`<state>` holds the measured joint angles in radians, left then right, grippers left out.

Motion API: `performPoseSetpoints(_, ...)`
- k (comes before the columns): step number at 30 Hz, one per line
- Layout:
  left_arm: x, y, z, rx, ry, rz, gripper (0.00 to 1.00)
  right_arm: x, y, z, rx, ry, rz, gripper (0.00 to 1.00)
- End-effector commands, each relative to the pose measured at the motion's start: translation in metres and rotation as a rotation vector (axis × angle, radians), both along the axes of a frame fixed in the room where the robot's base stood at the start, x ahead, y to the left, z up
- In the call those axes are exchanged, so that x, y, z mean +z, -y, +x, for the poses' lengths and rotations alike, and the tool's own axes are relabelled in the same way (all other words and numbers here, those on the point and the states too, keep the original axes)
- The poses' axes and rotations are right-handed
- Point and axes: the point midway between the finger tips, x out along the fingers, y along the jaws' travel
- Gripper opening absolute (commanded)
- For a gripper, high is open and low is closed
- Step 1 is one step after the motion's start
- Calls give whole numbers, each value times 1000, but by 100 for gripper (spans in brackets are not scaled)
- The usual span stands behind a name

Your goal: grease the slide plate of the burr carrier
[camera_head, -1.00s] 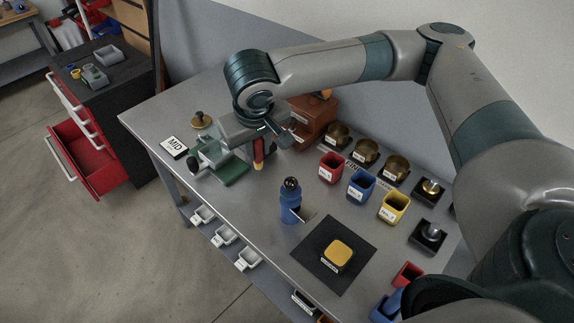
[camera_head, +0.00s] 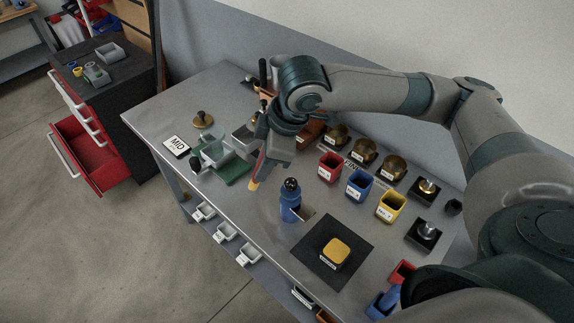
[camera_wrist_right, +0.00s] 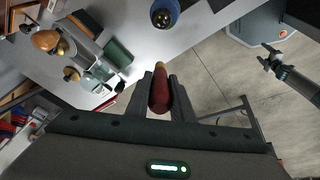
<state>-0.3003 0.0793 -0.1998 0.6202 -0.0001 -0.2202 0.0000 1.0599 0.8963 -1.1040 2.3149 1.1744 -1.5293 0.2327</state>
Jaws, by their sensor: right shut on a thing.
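A green machine (camera_head: 236,170) with a grey tray-like part (camera_head: 214,152) stands at the left of the bench; I take it to hold the burr carrier. I cannot make out the slide plate's surface. My right gripper (camera_wrist_right: 160,92) is shut on a red-handled tool with a yellowish tip. The red tool (camera_head: 261,165) hangs tilted in the head view, its tip low, right of the green machine and apart from the blue bottle (camera_head: 290,205). In the right wrist view, a dark pronged part (camera_wrist_right: 275,58) shows over the floor; it may be my left gripper.
A brass knobbed piece (camera_head: 203,119) and a MID card (camera_head: 176,146) lie left of the machine. Red (camera_head: 329,167), blue (camera_head: 359,185) and yellow (camera_head: 391,206) cups stand right. A black mat (camera_head: 311,255) bears a yellow-topped block.

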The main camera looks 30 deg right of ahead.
Motion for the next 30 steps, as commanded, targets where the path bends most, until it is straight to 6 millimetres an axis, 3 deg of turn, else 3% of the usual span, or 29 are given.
performPoseSetpoints(30,36,0,0,-1,0,0,67,19,23,-47,1098,0,2,0)
